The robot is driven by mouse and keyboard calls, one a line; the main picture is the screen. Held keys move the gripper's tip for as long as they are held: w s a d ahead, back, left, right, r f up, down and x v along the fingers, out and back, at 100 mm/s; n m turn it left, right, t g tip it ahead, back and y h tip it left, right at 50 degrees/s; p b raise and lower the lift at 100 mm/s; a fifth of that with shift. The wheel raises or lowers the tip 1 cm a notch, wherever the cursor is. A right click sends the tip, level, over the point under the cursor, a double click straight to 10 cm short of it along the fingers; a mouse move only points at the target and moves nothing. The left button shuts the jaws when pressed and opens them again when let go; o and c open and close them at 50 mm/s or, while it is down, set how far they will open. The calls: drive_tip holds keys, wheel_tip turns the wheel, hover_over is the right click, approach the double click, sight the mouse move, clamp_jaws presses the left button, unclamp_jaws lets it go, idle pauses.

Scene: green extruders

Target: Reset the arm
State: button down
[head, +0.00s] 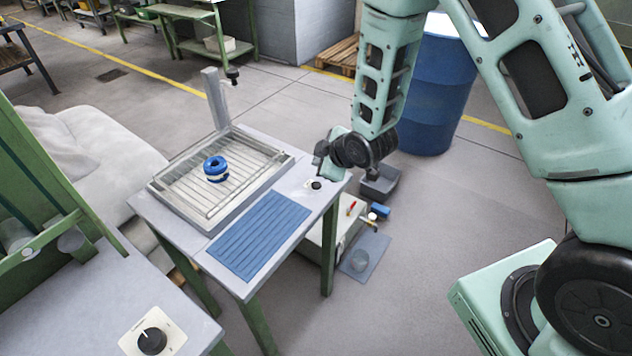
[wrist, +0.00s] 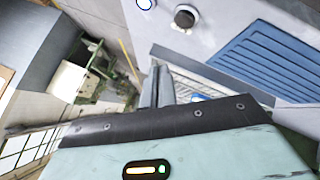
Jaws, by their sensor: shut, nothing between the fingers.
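My mint-green arm comes in from the right in the head view and bends down toward the small table. My gripper (head: 319,158) is at the table's right back corner, near a black knob (head: 316,184). In the wrist view the fingers of my gripper (wrist: 158,82) are together with nothing between them. The knob (wrist: 186,17) also shows in the wrist view, beyond the gripper and apart from it. How high my gripper is above the table is hard to tell.
The table carries a wire-rack tray (head: 253,151) with a blue ring-shaped item (head: 215,169) on it, and a blue ribbed mat (head: 257,235). A blue barrel (head: 428,95) stands behind my arm. A grey bench (head: 75,300) with another knob (head: 152,341) is at front left.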

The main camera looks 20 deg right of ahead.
drive_tip(key=s+a+r+m+g, duration=0.1)
drive_tip(key=s+a+r+g, duration=0.2)
drive_tip(key=s, duration=0.4)
drive_tip(key=s+a+r+m+g, duration=0.1)
drive_tip(key=s+a+r+m, duration=0.15)
drive_tip(key=s+r, duration=0.35)
drive_tip(key=s+a+r+g, duration=0.2)
drive_tip(key=s+a+r, duration=0.15)
drive_tip(key=s, duration=0.35)
drive_tip(key=s+d+r+g+h, duration=0.1)
drive_tip(key=s+r, duration=0.1)
drive_tip(key=s, duration=0.4)
drive_tip(key=s+d+r+m+g+h, duration=0.1)
drive_tip(key=s+r, duration=0.2)
drive_tip(key=s, duration=0.3)
drive_tip(key=shift+s+d+g, duration=0.15)
drive_tip(key=shift+s+g, duration=0.05)
drive_tip(key=shift+g, duration=0.2)
